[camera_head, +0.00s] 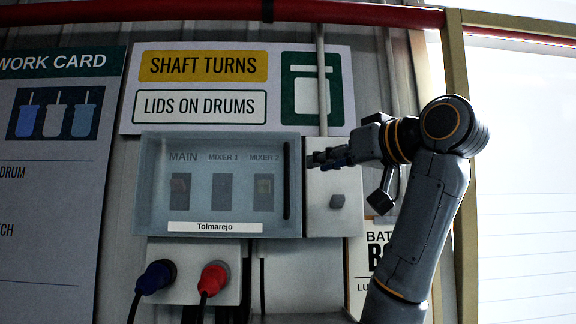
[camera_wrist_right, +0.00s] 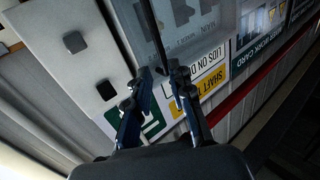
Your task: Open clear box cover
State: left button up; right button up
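The clear box cover (camera_head: 210,205) is closed over a wall-mounted box. Through it I see switches labelled MAIN, MIXER 1 and MIXER 2. A dark vertical handle bar (camera_head: 286,180) runs along the cover's right side. My right gripper (camera_head: 314,160) is just right of the bar, near its upper part. In the right wrist view the fingers (camera_wrist_right: 162,80) are apart, and the bar (camera_wrist_right: 156,35) points in toward the gap between them. I cannot tell whether they touch it. My left gripper is not in view.
Below, a blue plug (camera_head: 157,276) and a red plug (camera_head: 214,278) sit in a socket panel. Signs hang above and left. A red pipe (camera_head: 200,13) runs along the top.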

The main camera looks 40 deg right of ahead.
aim_at(289, 172)
jog(key=w, duration=0.2)
jog(key=w+p, duration=0.1)
jog(key=w, duration=0.1)
jog(key=w+p, duration=0.1)
jog(key=w, duration=0.1)
jog(key=shift+w+d+r, duration=0.1)
jog(key=shift+w+d, duration=0.1)
jog(key=shift+d, duration=0.1)
jog(key=w, duration=0.1)
jog(key=w+p, duration=0.1)
jog(key=w, duration=0.1)
jog(key=w+p, duration=0.1)
jog(key=w, duration=0.1)
jog(key=shift+d, duration=0.4)
jog(key=shift+w, duration=0.1)
jog(key=shift+f, duration=0.2)
jog(key=shift+d, duration=0.1)
grip_shut()
